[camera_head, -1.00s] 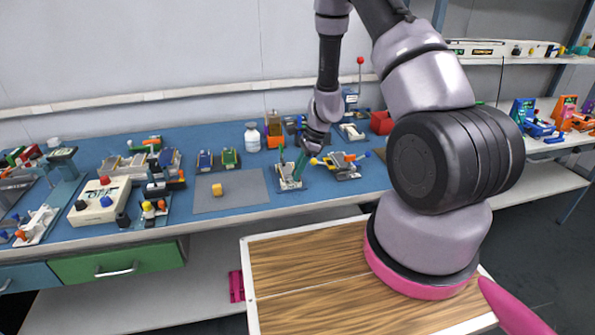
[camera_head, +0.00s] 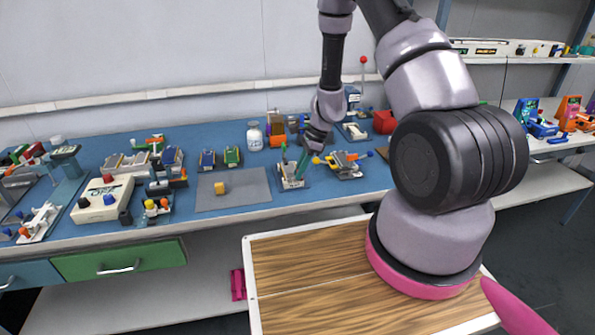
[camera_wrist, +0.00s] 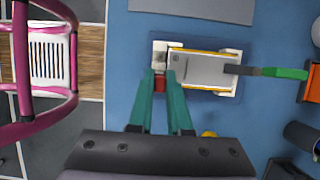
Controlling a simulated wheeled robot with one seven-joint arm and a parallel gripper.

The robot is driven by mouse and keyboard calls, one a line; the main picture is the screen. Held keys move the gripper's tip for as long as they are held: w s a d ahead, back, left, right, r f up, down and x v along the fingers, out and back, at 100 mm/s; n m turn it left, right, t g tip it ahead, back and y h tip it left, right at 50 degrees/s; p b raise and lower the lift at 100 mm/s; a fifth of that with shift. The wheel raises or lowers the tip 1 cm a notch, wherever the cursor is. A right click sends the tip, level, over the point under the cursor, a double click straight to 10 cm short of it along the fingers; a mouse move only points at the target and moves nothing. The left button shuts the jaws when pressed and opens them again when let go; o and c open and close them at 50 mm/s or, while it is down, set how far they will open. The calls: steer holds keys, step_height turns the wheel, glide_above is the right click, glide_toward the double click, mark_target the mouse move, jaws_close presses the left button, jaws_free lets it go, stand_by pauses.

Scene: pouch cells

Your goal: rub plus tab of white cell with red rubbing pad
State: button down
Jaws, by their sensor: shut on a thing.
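The pale silver-white cell (camera_wrist: 203,70) lies in a holder with white ends (camera_wrist: 232,86); a yellow edge shows along it in the wrist view. In the head view, the holder (camera_head: 291,182) stands on the blue bench near its front edge. My gripper (camera_wrist: 160,80) has its teal fingers at the left end of the holder, where the tabs are. It is shut on the red rubbing pad (camera_wrist: 159,84), which shows between the fingers. Its tips also show over the holder in the head view (camera_head: 303,163). Whether the pad touches a tab, and the tab's sign, cannot be told.
A green-handled clamp (camera_wrist: 285,73) reaches over the cell's right end. Another fixture (camera_head: 346,165) stands close to the right. A white bottle (camera_head: 254,136) stands behind.

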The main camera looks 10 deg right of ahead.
steer(key=shift+a+f, duration=0.1)
steer(key=shift+a, duration=0.7)
steer(key=shift+d, duration=0.85)
stand_by(0.4)
steer(key=shift+r, duration=3.55)
